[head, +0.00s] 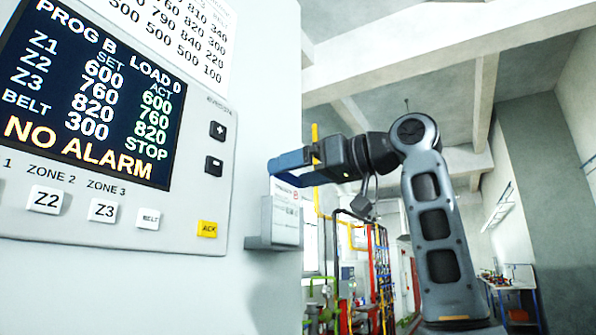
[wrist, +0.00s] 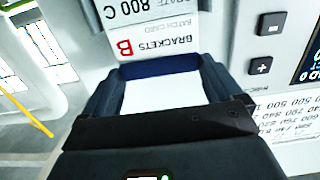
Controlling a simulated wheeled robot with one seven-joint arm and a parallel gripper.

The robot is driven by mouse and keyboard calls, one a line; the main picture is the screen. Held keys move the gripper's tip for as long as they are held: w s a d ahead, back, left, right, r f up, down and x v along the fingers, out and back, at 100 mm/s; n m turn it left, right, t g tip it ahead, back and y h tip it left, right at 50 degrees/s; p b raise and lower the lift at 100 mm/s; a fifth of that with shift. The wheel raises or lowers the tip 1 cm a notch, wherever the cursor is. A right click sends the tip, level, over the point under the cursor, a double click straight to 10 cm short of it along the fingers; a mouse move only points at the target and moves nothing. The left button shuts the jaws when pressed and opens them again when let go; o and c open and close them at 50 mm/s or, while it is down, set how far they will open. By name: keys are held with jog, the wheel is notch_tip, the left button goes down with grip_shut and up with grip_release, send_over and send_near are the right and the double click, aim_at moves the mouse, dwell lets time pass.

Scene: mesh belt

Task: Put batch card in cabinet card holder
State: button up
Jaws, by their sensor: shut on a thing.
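The batch card (head: 287,213) is white with print and hangs upright below my gripper (head: 284,171) at the cabinet's right edge. In the wrist view the card (wrist: 150,42) shows upside down, with "BRACKETS", "BATCH CARD" and a red B. My gripper (wrist: 160,72) is shut on its upper edge. The grey card holder (head: 262,232) is fixed to the cabinet, low beside the display panel. The card's lower part lines up with the holder; how deep it sits, or whether it is inside, I cannot tell.
The cabinet face (head: 262,110) carries the control panel (head: 90,110), with a lit display and buttons left of the holder. A printed sheet (head: 190,30) is above the panel. Pipes (head: 375,270) and a workbench (head: 505,283) stand farther back on the right.

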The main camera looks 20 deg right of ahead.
jog(key=shift+f, duration=0.25)
jog(key=o, duration=0.7)
jog(key=shift+s+d, duration=0.1)
jog(key=b+v, duration=0.1)
jog(key=v, duration=0.6)
jog(key=shift+s+d+b, duration=0.15)
jog(key=shift+s+b, duration=0.15)
jog(key=shift+b, duration=0.1)
